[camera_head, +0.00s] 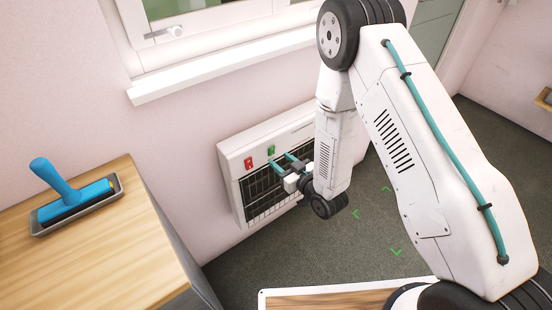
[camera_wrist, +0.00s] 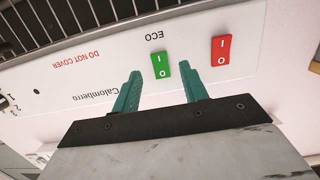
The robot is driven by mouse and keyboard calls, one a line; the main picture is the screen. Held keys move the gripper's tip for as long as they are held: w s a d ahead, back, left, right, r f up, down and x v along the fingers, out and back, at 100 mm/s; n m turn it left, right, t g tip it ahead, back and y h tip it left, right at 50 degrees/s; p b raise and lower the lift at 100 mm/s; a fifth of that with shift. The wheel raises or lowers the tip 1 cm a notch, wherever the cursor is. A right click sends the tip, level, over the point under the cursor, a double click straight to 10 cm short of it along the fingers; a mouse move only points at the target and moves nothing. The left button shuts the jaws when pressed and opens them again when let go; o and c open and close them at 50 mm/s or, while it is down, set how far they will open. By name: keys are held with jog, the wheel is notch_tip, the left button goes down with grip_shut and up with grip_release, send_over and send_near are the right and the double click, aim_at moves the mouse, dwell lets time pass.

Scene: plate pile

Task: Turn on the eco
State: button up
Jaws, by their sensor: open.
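A white wall heater (camera_head: 231,160) with a dark grille hangs below the window. In the wrist view its panel (camera_wrist: 110,45) appears upside down, with the printed words ECO, DO NOT COVER and Calomberro. The green rocker switch (camera_wrist: 161,66) sits beside the word ECO; it also shows in the head view (camera_head: 271,149). A red rocker switch (camera_wrist: 221,51) is to its right in the wrist view and to its left in the head view (camera_head: 248,163). My gripper (camera_wrist: 161,83) is open and empty, its teal fingers on either side of the green switch in view. I cannot tell whether they touch the panel.
A window sill (camera_head: 220,70) juts out above the heater. Dark carpet (camera_head: 300,255) with green corner marks lies below.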

jog(key=shift+v, duration=2.35)
